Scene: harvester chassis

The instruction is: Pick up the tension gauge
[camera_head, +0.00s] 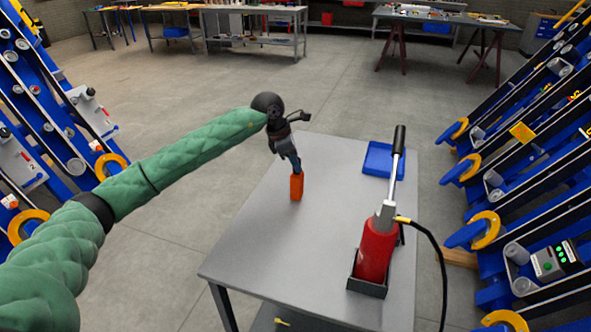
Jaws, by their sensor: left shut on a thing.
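My left arm reaches in from the left, and its gripper (295,168) points down over the left part of the grey table. It is shut on an orange object (296,187), which looks like the tension gauge. The orange object hangs below the fingers, roughly upright. I cannot tell whether its lower end touches the table top. Its upper part is hidden by the gripper. My right gripper is not in view.
The grey table (330,240) carries a red pump cylinder (377,250) with a tall black-tipped lever and a black hose. A blue tray (383,160) lies at its far right corner. Blue machine frames (540,150) stand on both sides. The table's middle is clear.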

